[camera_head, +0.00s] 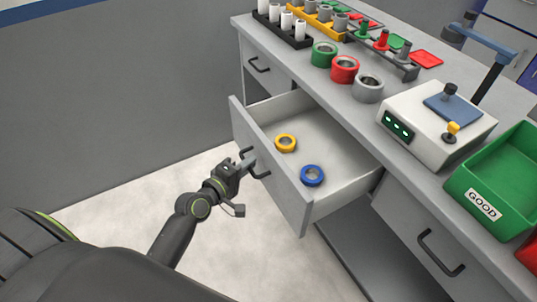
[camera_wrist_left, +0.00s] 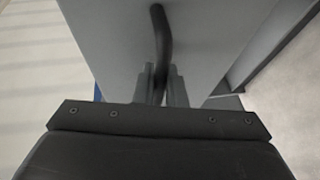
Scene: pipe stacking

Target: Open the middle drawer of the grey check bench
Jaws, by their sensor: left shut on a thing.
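The grey check bench (camera_head: 305,85) runs from the top left to the lower right in the head view. Its middle drawer (camera_head: 275,182) is pulled well out, and its inside shows. A yellow ring (camera_head: 286,143) and a blue ring (camera_head: 312,176) lie on the drawer floor. My left gripper (camera_head: 247,163) is shut on the black handle of the drawer front. The handle (camera_wrist_left: 161,45) also shows in the left wrist view, running down between the fingers (camera_wrist_left: 162,85). My right gripper is not in view.
Closed drawers with black handles sit on the left (camera_head: 259,65) and right (camera_head: 440,252) of the open one. The bench top holds green, red and grey rings, a white device (camera_head: 436,124) and a green GOOD bin (camera_head: 497,190). The floor (camera_head: 130,222) left of the drawer is clear.

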